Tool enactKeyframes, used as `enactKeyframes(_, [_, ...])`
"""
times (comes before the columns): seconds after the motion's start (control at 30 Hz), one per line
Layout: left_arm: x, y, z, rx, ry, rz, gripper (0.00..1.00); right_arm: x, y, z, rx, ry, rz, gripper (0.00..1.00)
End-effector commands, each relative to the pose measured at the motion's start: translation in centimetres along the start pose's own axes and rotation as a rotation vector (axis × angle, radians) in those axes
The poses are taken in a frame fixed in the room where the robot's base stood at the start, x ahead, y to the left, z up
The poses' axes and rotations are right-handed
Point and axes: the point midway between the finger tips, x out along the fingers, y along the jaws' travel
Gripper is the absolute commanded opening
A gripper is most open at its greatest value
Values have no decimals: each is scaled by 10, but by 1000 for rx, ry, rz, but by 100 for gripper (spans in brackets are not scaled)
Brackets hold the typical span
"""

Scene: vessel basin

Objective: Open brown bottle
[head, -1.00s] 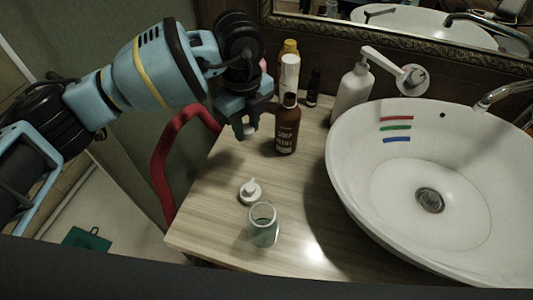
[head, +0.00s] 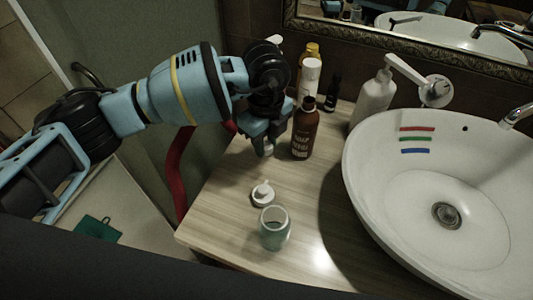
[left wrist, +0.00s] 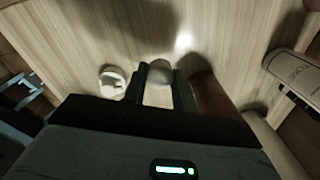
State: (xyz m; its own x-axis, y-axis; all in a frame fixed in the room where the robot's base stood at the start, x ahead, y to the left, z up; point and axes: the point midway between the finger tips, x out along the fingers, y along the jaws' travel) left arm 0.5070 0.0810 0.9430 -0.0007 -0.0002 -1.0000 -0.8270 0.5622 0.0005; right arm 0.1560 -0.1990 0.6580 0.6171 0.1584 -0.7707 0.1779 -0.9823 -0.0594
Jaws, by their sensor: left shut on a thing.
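The brown bottle (head: 305,132) stands upright on the wooden counter, with white lettering on its front and a dark top. My left gripper (head: 265,149) is low over the counter just left of the bottle. It is shut on a small pale round piece, which shows between the fingers in the left wrist view (left wrist: 159,73). I cannot tell exactly what this piece is. The bottle's brown side shows close to the right of the fingers in the left wrist view (left wrist: 212,97). My right gripper is not in view.
A white pump top (head: 262,194) lies on the counter (head: 222,215) in front of the gripper, with an open clear glass jar (head: 273,230) beside it. White, yellow-topped and dark bottles and a white pump dispenser (head: 373,98) stand behind. The basin (head: 400,190) fills the right.

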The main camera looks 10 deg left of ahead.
Motion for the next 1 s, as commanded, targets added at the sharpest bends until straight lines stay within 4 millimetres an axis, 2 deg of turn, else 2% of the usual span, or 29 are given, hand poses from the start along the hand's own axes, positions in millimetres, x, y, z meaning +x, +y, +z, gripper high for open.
enactKeyframes(0.13, [11, 0, 0, -1, 0, 2, 0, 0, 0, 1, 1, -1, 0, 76])
enactKeyframes(0.4, [48, 0, 0, -1, 0, 1, 0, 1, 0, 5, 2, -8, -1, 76])
enactKeyframes(0.8, [52, 0, 0, 0, 0, 0, 0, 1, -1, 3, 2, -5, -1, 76])
enactKeyframes(0.83, [52, 0, 0, 0, 0, 0, 28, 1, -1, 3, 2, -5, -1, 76])
enactKeyframes(1.0, [52, 0, 0, 1, 0, 0, 49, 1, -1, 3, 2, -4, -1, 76])
